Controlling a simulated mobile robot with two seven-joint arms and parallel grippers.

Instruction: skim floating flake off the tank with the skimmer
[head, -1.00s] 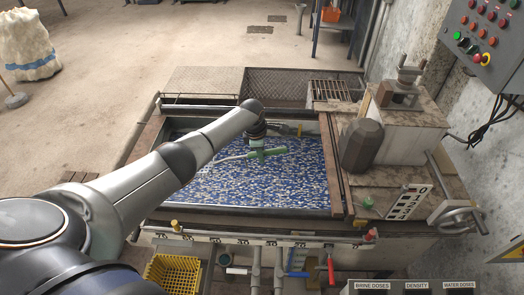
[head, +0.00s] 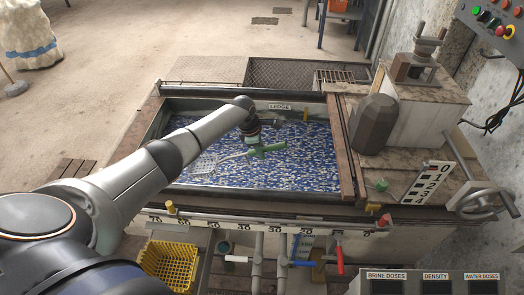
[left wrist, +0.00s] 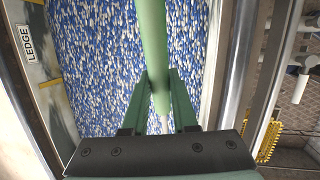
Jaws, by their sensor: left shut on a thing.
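The tank (head: 262,196) holds liquid covered with blue and white flake (head: 300,165). The skimmer (head: 268,148) has a green handle, a thin pale rod and a flat pale perforated head (head: 205,163) pointing left. My left gripper (head: 254,140) is shut on the green handle over the tank's middle. In the left wrist view the handle (left wrist: 152,40) runs between the green fingers of my left gripper (left wrist: 158,85); the head is hidden there. I cannot tell whether the head touches the flake. My right gripper is out of view.
A label reading LEDGE (head: 280,107) marks the tank's far side. A yellow basket (head: 168,265) hangs below the front rail at left. A dark grey faceted block (head: 371,124) and a handwheel (head: 482,200) stand at right. Coloured valve handles line the front.

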